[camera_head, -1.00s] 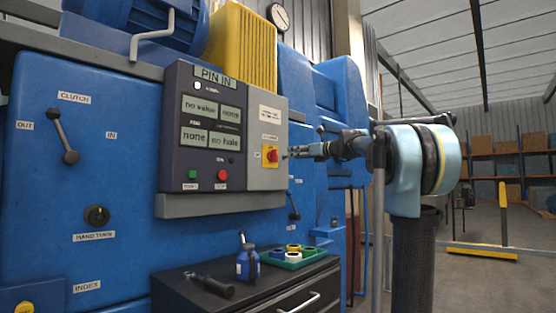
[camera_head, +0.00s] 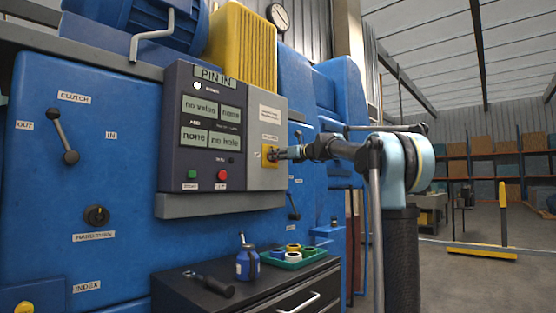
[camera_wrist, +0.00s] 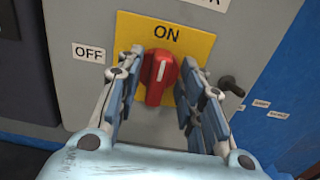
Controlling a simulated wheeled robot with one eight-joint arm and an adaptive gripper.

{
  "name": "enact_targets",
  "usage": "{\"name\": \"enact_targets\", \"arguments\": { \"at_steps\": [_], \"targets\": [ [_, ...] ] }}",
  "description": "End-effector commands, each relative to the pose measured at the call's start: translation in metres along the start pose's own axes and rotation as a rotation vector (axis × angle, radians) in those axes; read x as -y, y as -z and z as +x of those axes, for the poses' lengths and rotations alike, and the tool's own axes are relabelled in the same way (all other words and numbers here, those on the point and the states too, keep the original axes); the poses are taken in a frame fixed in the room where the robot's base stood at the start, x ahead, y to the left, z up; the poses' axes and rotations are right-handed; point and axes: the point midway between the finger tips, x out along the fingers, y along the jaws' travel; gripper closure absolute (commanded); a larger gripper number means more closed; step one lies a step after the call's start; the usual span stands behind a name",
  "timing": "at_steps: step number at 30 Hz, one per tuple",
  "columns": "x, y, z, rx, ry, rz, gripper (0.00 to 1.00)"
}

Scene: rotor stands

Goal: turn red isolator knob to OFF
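The red isolator knob (camera_wrist: 161,77) sits on a yellow plate (camera_wrist: 195,42) in the wrist view. Its white mark points up toward the ON label (camera_wrist: 167,33). The OFF label (camera_wrist: 88,53) is to the left of the plate. My gripper (camera_wrist: 157,85) is open, with one finger on each side of the knob and a visible gap on the right. In the head view my gripper (camera_head: 282,154) is at the yellow plate (camera_head: 267,161) and largely hides the knob.
The knob is on a grey panel (camera_head: 267,120) beside a dark display panel. A black handle (camera_wrist: 231,86) sticks out to the right of the plate. A dark cabinet (camera_head: 200,300) below carries a blue bottle (camera_head: 247,264), a green tray (camera_head: 293,261) and a black-handled tool (camera_head: 215,286).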

Motion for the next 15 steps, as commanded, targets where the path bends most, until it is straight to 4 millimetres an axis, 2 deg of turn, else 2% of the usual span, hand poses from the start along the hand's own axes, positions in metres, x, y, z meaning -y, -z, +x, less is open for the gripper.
{"name": "enact_targets", "arguments": {
  "at_steps": [3, 7, 8, 15],
  "targets": [
    [0.0000, 0.0000, -0.0001, 0.000, 0.000, 0.000, 0.67],
    [0.0000, 0.0000, -0.0002, 0.000, 0.000, 0.000, 0.97],
    [0.0000, 0.0000, -0.0002, 0.000, 0.000, 0.000, 1.00],
    [0.0008, -0.0001, -0.0004, 0.000, 0.001, -0.003, 1.00]
  ]
}}
